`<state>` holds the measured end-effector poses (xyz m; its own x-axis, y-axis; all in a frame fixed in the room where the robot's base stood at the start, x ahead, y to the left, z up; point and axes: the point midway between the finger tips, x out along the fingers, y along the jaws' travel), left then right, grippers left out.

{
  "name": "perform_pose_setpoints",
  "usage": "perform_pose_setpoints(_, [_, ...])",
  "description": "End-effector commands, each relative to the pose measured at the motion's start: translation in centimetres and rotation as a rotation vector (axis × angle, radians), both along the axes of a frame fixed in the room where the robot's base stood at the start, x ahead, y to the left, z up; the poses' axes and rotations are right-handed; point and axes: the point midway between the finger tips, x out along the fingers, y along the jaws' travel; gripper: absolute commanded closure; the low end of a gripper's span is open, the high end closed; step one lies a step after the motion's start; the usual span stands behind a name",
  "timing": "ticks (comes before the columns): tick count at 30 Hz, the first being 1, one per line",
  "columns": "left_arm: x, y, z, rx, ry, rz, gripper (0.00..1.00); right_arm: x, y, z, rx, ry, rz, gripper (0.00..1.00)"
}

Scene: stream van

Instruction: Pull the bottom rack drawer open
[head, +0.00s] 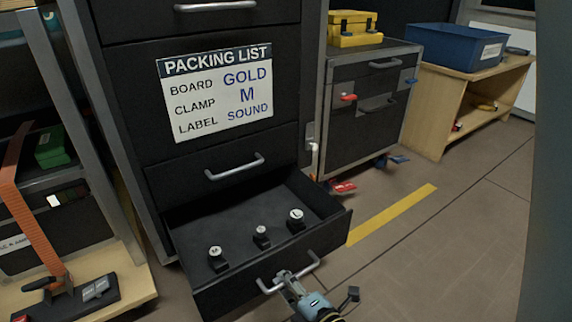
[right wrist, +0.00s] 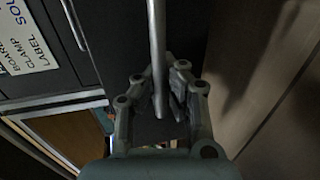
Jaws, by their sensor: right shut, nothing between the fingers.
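The bottom rack drawer (head: 272,262) is black and stands well out of the rack (head: 220,105), its inside in view. Three small dark pieces with round white tops sit in it; one reads M (head: 215,256). Its bar handle (head: 312,264) is grey. My right gripper (head: 287,281) is at the left part of this handle, in front of the drawer. In the right wrist view the handle bar (right wrist: 157,55) runs down to the fingertips of my right gripper (right wrist: 163,92). It is shut with nothing gripped. My left gripper is not in view.
A closed drawer with a handle (head: 235,167) is just above. A packing list sign (head: 218,95) is on the rack front. A grey cabinet (head: 365,110) stands to the right, a wooden shelf (head: 85,300) to the left.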

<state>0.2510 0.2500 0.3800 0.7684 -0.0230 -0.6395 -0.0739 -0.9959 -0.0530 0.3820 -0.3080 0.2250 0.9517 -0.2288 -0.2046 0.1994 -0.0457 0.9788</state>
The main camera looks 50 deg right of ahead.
Motion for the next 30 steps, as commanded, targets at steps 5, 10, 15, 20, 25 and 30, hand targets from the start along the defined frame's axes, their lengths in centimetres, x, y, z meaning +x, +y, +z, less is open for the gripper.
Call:
perform_pose_setpoints(5, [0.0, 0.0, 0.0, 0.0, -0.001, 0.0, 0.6, 0.0, 0.0, 0.0, 0.0, -0.001, -0.001, 0.89])
perform_pose_setpoints(10, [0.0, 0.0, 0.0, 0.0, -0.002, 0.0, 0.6, 0.0, 0.0, 0.0, 0.0, -0.001, 0.0, 0.67])
perform_pose_setpoints(15, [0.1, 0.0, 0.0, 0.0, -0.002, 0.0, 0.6, 0.0, 0.0, 0.0, 0.0, 0.0, 0.0, 0.66])
perform_pose_setpoints(20, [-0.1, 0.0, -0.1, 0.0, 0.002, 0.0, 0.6, 0.0, 0.0, 0.2, 0.0, 0.0, 0.0, 0.66])
perform_pose_setpoints(25, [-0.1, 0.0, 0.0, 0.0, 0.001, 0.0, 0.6, -0.1, 0.0, 1.5, 0.0, -0.002, -0.002, 0.66])
perform_pose_setpoints(30, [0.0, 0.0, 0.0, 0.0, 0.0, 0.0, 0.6, 0.1, -0.1, 4.4, -0.001, -0.009, -0.001, 0.66])
